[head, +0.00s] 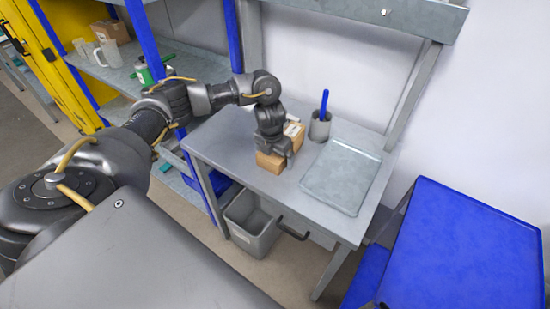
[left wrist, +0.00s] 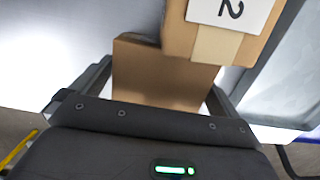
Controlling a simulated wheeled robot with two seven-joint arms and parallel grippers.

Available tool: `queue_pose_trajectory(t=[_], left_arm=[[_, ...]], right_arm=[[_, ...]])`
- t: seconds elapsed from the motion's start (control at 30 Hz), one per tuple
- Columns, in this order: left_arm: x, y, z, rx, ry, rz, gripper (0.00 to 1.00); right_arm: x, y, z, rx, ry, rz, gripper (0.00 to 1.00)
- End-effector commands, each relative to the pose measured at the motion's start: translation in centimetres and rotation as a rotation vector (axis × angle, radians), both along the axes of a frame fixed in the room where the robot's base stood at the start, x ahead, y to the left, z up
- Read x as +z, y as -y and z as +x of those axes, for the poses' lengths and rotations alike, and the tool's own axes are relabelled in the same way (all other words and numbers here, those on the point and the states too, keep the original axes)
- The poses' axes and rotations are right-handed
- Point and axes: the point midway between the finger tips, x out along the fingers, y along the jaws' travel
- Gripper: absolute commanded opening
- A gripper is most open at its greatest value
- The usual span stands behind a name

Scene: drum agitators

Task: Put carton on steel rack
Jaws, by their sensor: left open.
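A plain brown carton (head: 270,162) stands on the grey steel table (head: 225,140). My left gripper (head: 272,148) is above it, pointing down. In the left wrist view the carton (left wrist: 150,72) lies between the two open fingers; I cannot tell whether they touch it. A second carton (head: 298,136) is just behind it; in the left wrist view this carton (left wrist: 195,38) has a white label with "2". A rack (head: 115,72) with grey shelves and blue posts stands at the left. My right gripper is not in view.
A grey tray (head: 343,177) and a cup (head: 320,127) with a blue tool are on the table's right side. A grey bin (head: 252,222) is below. The rack holds jugs (head: 110,52), a green-banded bottle (head: 143,70) and a box (head: 112,32). A blue surface (head: 465,250) is at right.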

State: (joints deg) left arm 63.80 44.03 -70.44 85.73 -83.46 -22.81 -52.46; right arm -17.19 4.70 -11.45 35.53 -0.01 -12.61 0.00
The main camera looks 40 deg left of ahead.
Motion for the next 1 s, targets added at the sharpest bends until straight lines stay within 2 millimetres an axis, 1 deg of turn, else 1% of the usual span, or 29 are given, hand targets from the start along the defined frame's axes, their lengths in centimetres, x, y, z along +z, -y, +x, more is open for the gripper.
queue_pose_trajectory(t=[0.4, 0.43, 0.8, 1.0], left_arm=[[-0.43, -0.02, -0.01, 0.001, 0.0, 0.0, 1.0], [-0.41, -0.02, 0.0, 0.001, 0.0, 0.0, 0.99], [-0.34, -0.01, 0.0, 0.0, 0.0, 0.0, 0.5], [-0.28, -0.01, 0.0, 0.0, 0.0, 0.0, 0.5]], right_arm=[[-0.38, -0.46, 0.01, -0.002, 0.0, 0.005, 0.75], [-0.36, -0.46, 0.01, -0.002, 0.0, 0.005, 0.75], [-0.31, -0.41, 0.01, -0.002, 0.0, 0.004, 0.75], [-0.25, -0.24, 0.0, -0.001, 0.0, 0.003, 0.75]])
